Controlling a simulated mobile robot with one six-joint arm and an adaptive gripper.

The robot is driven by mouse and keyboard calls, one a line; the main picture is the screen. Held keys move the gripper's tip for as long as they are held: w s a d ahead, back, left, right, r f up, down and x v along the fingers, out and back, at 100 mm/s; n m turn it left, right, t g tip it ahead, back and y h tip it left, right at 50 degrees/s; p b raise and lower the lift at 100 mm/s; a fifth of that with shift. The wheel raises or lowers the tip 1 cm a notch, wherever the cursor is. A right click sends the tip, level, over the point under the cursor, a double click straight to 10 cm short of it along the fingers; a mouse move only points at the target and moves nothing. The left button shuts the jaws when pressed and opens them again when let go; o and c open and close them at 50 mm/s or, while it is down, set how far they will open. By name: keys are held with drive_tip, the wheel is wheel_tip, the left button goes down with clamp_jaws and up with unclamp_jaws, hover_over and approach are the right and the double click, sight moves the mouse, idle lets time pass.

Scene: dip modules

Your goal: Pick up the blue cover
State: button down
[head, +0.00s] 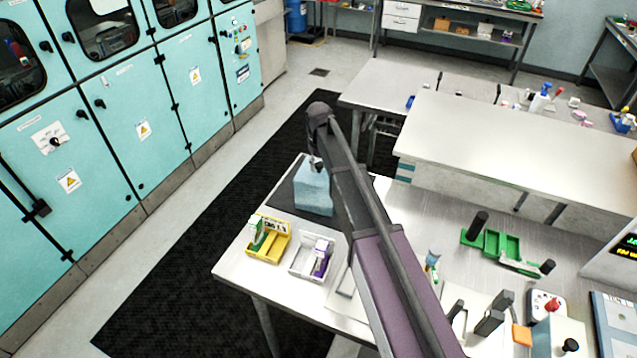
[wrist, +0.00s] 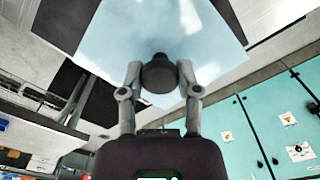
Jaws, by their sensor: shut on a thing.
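The blue cover (head: 314,194) is a pale blue, box-like piece at the far left end of the table, at the dark mat there. In the wrist view the cover (wrist: 165,35) fills the top middle, with a dark round knob (wrist: 158,75) on it. My gripper (wrist: 159,70) has a finger on each side of this knob and is shut on it. In the head view my gripper (head: 315,163) is just above the cover, and my arm hides part of its right side. I cannot tell whether the cover touches the mat.
The dark mat (head: 283,190) lies under and beside the cover. A yellow bin (head: 264,250) and a white bin (head: 303,268) stand in front. A green tray (head: 491,243) is to the right of my arm. Teal cabinets (head: 110,120) line the left, across open floor.

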drive_tip(key=shift+r, duration=0.1)
idle(0.3)
wheel_tip(320, 180, up, 10)
drive_tip(key=p, duration=1)
